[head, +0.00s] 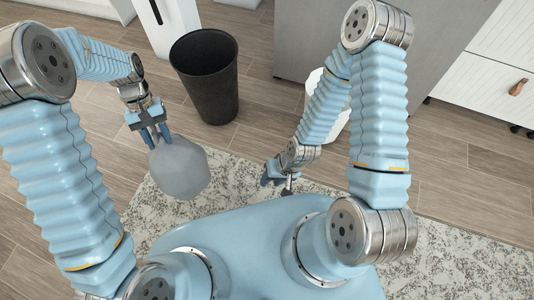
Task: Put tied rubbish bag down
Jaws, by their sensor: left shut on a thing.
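The rubbish bag (181,170) is a smooth, rounded grey bundle at the left of the head view. My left gripper (155,139) is shut on the top of the bag, which hangs below its fingers. The bag's tied neck is hidden at the fingers. In this view the bag overlaps the edge of the speckled mat (240,178); I cannot tell whether it touches it. My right gripper (279,180) is near my base, well to the right of the bag; its fingers are small and partly hidden, so their opening is unclear.
A black open bin (206,78) stands on the wood floor (253,121) beyond the bag. A white round container (342,120) is partly hidden behind my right arm. Grey cabinet (310,45) and white drawers (480,82) line the back. Floor between bin and mat is clear.

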